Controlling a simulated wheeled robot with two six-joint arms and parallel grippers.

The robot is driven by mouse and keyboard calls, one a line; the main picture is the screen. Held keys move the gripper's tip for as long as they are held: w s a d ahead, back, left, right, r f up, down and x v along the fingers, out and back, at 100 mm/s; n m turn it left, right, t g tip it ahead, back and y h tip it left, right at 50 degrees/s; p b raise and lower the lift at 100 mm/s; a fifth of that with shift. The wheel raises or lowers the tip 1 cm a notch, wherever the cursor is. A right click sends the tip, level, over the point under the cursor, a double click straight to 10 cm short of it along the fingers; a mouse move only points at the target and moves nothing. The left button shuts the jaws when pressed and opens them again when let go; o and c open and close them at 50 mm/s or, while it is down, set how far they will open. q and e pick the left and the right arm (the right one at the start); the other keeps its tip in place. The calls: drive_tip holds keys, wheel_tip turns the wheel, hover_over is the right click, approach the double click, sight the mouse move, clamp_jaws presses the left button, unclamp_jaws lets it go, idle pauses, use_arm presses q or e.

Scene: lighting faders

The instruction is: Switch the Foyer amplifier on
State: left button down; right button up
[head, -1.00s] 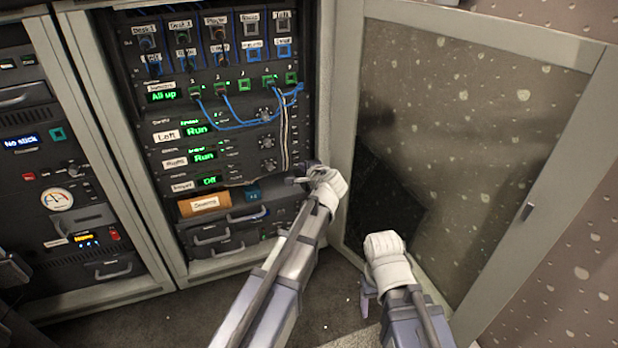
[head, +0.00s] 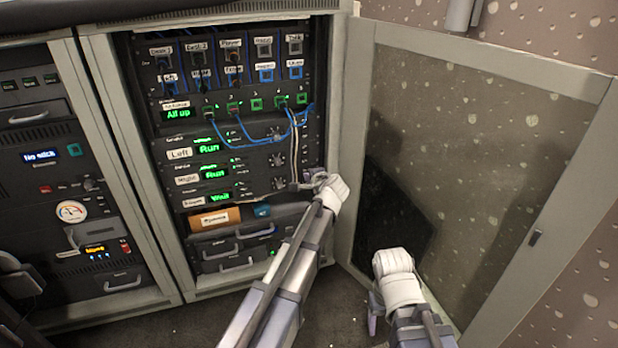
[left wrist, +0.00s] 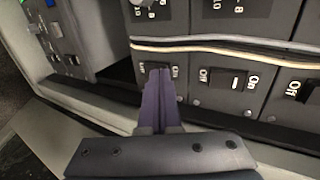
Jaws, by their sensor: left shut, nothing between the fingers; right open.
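The Foyer amplifier (head: 205,199) is the lowest of three stacked amplifiers in the open rack. Its small label is blurred, and its green display (head: 220,196) reads "Wait". My left gripper (head: 302,184) is shut and empty at the right end of this amplifier's front. In the left wrist view its closed fingertips (left wrist: 161,72) are at a switch panel (left wrist: 144,70), covering most of the switch; its position is hidden. A neighbouring rocker switch (left wrist: 233,82) is marked Off and On. My right gripper (head: 373,318) is open and empty, low in front of the door.
The Left and Right amplifiers above show "Run" (head: 209,148). Blue patch cables (head: 245,137) and pale cables (head: 294,150) hang close to my left gripper. The rack's glass door (head: 480,150) stands open at the right. An orange-brown box (head: 214,218) sits below the amplifiers.

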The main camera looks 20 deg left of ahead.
use_arm(q)
drive_tip(key=shift+r+p, duration=0.85)
use_arm(e)
drive_tip(key=shift+r, duration=0.8)
use_arm(q)
drive_tip(key=shift+s, duration=0.1)
